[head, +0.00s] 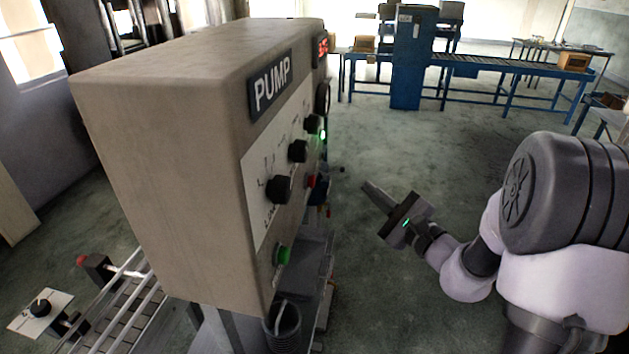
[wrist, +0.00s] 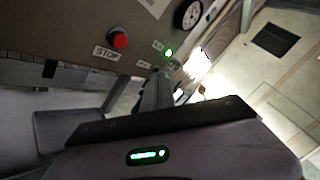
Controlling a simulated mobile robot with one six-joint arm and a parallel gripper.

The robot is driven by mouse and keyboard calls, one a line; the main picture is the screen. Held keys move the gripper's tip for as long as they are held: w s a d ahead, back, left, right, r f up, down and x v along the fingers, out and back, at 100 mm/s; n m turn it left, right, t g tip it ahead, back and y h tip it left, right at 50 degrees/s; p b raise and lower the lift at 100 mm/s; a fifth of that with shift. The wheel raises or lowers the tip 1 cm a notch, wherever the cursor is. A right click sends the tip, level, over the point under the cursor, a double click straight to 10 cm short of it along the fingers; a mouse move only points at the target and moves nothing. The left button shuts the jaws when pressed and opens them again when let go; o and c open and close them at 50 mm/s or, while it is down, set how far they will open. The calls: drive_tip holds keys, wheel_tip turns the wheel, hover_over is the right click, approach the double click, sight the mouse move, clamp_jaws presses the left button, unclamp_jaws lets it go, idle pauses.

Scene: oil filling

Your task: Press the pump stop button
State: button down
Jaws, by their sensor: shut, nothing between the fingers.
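The pump box (head: 165,150) is a large beige cabinet at the left-centre of the head view, with a "PUMP" sign and a front panel seen at a steep angle. The red stop button (wrist: 120,40) is at the upper left of the wrist view, above its "STOP" label (wrist: 107,52). A small red button (head: 311,181) shows edge-on on the panel in the head view. My gripper (head: 369,188) is shut and empty, in front of the panel and apart from it. In the wrist view my fingers (wrist: 158,90) lie to the right of and below the stop button.
The panel also carries black knobs (head: 279,189), a green button (head: 282,256) and a lit green lamp (wrist: 169,53). A round gauge (wrist: 188,14) is beside them. A roller conveyor (head: 128,310) runs at lower left. Open floor (head: 400,145) lies behind my gripper.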

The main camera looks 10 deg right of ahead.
sight(312, 181)
drive_tip(key=w+a+p, duration=0.1)
drive_tip(key=w+a, duration=0.1)
drive_tip(key=a, duration=0.6)
drive_tip(key=shift+w+a+p, duration=0.15)
drive_tip(key=shift+w+p, duration=0.15)
drive_tip(key=shift+w, duration=0.05)
drive_tip(key=shift+a, duration=0.1)
idle(1.6)
drive_tip(key=shift+w+a, duration=0.1)
drive_tip(key=shift+a, duration=0.2)
drive_tip(key=shift+w+a, duration=0.2)
drive_tip(key=shift+a, duration=0.35)
idle(0.6)
drive_tip(key=shift+d+b, duration=0.1)
drive_tip(key=shift+b, duration=0.2)
drive_tip(key=shift+s+d+b, duration=0.3)
drive_tip(key=shift+s+d, duration=0.05)
drive_tip(key=shift+d, duration=0.5)
